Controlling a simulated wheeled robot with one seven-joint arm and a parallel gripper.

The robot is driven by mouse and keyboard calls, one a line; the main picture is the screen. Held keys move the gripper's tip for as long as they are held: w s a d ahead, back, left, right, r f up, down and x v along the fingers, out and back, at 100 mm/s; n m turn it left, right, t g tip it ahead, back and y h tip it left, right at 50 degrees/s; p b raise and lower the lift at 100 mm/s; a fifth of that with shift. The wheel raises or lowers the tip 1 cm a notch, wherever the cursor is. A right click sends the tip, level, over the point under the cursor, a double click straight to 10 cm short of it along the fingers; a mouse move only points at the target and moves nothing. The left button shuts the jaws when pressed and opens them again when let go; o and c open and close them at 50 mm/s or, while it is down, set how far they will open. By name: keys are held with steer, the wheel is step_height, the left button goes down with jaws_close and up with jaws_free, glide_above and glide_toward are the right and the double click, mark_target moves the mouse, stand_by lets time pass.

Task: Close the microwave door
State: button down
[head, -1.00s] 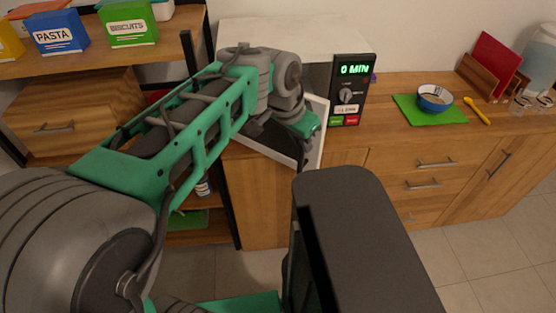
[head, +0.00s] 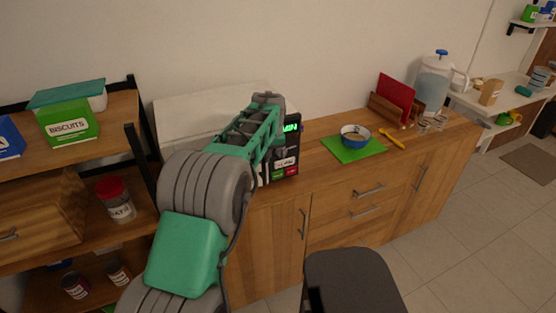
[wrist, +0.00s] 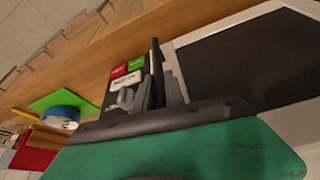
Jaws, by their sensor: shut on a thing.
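The white microwave (head: 185,112) stands on the wooden counter; my arm covers most of its front in the head view. Its black control panel (head: 286,168) shows to the right of my arm. In the wrist view, the microwave door (wrist: 260,55) is a dark pane with a pale frame at the right, and the control panel (wrist: 124,80) with red and green buttons is at the left. My gripper (wrist: 163,82) lies between them and is shut at the door's edge; the exact contact is hard to see. In the head view my arm hides the gripper and door.
A blue bowl (head: 355,136) on a green mat (head: 340,152) and a yellow utensil (head: 392,139) lie on the counter right of the microwave. An open shelf with a biscuits box (head: 68,127) stands at left. Floor is clear at right.

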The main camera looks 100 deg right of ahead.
steer(key=shift+d+r, duration=0.15)
steer(key=shift+d, duration=0.05)
steer(key=c, duration=1.9)
jaws_free()
steer(key=o, duration=0.3)
steer(key=shift+w+d, duration=0.15)
steer(key=shift+d, duration=0.05)
steer(key=shift+o, duration=1)
steer(key=shift+a, duration=0.1)
steer(key=v, duration=0.7)
steer(key=shift+a+r+b, duration=0.25)
steer(key=shift+b, duration=0.2)
